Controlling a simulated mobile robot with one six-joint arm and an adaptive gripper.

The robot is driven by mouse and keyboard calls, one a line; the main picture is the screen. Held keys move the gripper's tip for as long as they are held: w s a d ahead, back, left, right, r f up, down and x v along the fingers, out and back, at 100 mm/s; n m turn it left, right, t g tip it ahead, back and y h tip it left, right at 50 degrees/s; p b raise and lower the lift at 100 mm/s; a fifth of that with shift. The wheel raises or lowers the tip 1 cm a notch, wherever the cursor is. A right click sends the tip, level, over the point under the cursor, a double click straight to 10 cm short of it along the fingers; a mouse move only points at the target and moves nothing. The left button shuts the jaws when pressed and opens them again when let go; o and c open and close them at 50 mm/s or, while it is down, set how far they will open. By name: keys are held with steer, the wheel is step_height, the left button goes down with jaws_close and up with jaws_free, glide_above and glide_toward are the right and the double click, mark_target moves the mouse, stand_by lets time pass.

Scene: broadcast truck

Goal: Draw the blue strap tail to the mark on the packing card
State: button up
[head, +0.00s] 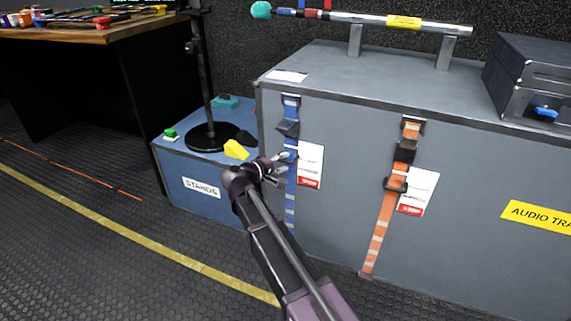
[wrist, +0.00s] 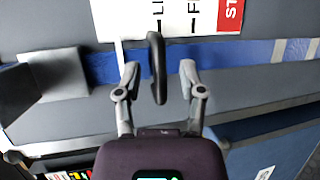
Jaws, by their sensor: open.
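The blue strap (head: 290,205) hangs down the front of the grey case, below a buckle (head: 288,128). The packing card (head: 310,163) is fixed right of it, white with a red band near its bottom. My gripper (head: 282,166) is at the strap, beside the card. In the wrist view the blue strap (wrist: 245,51) runs across, and my open gripper (wrist: 158,78) has a finger on each side of a dark ring (wrist: 157,65) on the strap. The card (wrist: 180,18) shows there, with red marking (wrist: 230,14). Whether the fingers touch the ring cannot be told.
An orange strap (head: 383,225) with its own card (head: 418,192) hangs to the right on the grey case (head: 330,240). A blue box (head: 170,160) with a black stand base (head: 212,136) and a yellow piece (head: 236,149) stands close left of my gripper. Floor is open at left.

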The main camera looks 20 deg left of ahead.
steer(key=shift+w+d+f, duration=0.15)
steer(key=shift+w+d, duration=0.1)
steer(key=shift+w, duration=0.25)
jaws_close()
steer(key=shift+f, duration=0.1)
step_height(320, 180, down, 4)
steer(key=b, duration=0.4)
steer(key=shift+f+b, duration=0.2)
steer(key=shift+b, duration=0.2)
